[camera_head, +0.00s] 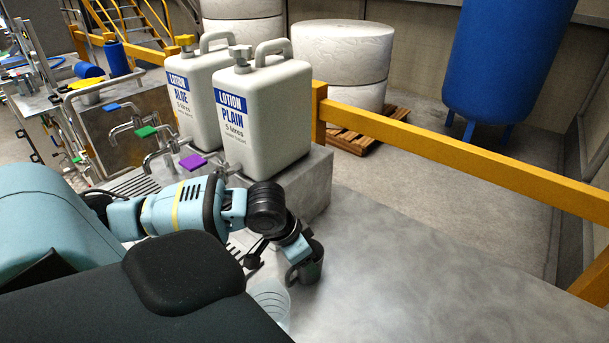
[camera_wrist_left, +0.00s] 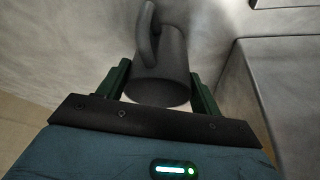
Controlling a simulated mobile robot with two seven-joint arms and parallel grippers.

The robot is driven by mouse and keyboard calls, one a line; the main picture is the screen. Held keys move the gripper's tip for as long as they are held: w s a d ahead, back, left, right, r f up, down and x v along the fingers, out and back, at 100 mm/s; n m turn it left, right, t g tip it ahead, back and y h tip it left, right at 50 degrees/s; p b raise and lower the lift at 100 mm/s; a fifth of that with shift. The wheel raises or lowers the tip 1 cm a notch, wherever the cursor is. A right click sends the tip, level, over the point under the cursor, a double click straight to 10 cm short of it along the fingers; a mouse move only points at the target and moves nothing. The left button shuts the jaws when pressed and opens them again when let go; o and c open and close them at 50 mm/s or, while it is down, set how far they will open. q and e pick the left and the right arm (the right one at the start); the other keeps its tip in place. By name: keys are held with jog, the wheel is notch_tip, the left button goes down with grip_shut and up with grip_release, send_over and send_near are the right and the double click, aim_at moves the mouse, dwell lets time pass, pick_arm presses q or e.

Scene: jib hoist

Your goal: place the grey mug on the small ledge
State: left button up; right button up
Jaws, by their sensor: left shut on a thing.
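The grey mug (camera_head: 310,267) is in the head view, just above or at the grey metal worktop; I cannot tell whether it touches. My left gripper (camera_head: 297,254) is shut on the mug, which also shows in the left wrist view (camera_wrist_left: 160,65) between the two dark green fingers of the gripper (camera_wrist_left: 160,88). Its handle points up and slightly left in that view. A grey raised block (camera_head: 312,185) carries the lotion jugs behind the mug; I cannot tell whether it is the small ledge. My right gripper is not in view.
Two lotion jugs (camera_head: 262,115) with taps, one with a purple lever (camera_head: 193,161), stand behind my left arm. A clear cup (camera_head: 271,296) is left of the mug, partly hidden. A yellow rail (camera_head: 450,150) runs behind. The worktop (camera_head: 420,290) to the right is clear.

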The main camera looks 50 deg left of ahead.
pick_arm(q)
jog(key=o, duration=1)
jog(key=shift+r, duration=0.15)
jog(key=p+v, duration=0.1)
jog(key=v, duration=0.5)
jog(key=shift+s+a+r, duration=0.1)
jog(key=shift+s+r, duration=0.15)
jog(key=shift+r, duration=0.3)
jog(key=shift+o, duration=0.4)
jog(key=shift+r, duration=0.1)
